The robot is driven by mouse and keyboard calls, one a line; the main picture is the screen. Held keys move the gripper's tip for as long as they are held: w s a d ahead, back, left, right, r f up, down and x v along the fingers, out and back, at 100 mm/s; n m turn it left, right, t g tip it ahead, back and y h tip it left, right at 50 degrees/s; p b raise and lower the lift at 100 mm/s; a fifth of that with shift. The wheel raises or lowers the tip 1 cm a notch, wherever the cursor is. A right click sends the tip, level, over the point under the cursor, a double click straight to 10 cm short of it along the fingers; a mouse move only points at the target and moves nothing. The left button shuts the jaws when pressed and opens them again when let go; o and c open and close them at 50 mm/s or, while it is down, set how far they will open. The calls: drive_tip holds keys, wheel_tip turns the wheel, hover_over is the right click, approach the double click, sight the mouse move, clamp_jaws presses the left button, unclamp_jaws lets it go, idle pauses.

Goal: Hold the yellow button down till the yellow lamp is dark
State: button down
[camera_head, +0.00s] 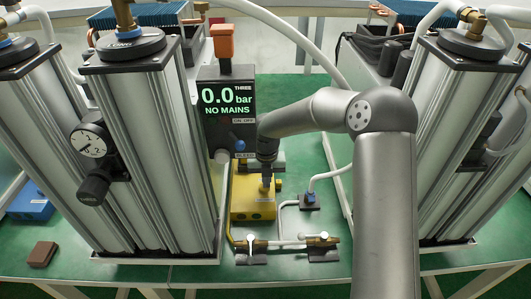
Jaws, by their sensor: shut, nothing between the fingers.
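A yellow box (253,206) stands on the green bench in the middle, below a dark display unit. My gripper (266,184) points down at the top of this box, with its fingers together and nothing between them. The fingertips are at or just above the box top; I cannot tell whether they touch. I cannot make out the yellow button; the fingers may cover it. I cannot make out a yellow lamp or whether one is lit.
The display unit (226,104) reads "0.0 bar" and "NO MAINS", with an orange block (223,42) above it. Metal columns stand left (145,150) and right (456,140). Valves and white pipes (289,242) lie in front. A brown block (42,254) lies front left.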

wheel_tip(320, 180, up, 16)
drive_tip(key=shift+r, duration=0.25)
drive_tip(key=shift+s+a, duration=0.1)
idle(0.5)
drive_tip(key=s+d+r+m+h+p, duration=0.2)
drive_tip(key=s+d+r+m+p, duration=0.8)
drive_tip(key=s+m, duration=0.7)
drive_tip(key=s+d+r+m+y+p, duration=0.1)
drive_tip(key=s+d+r+m+p, duration=0.1)
drive_tip(key=s+m, duration=0.5)
drive_tip(key=s+d+r+m+t+y+p, duration=0.1)
drive_tip(key=s+d+r+m+p, duration=0.1)
drive_tip(key=s+d+m, duration=0.2)
drive_tip(key=s+m, duration=0.3)
drive_tip(key=m, duration=0.5)
drive_tip(key=shift+r+m+t, duration=0.25)
drive_tip(key=shift+m+t, duration=0.05)
drive_tip(key=shift+m, duration=0.1)
drive_tip(key=shift+d, duration=0.1)
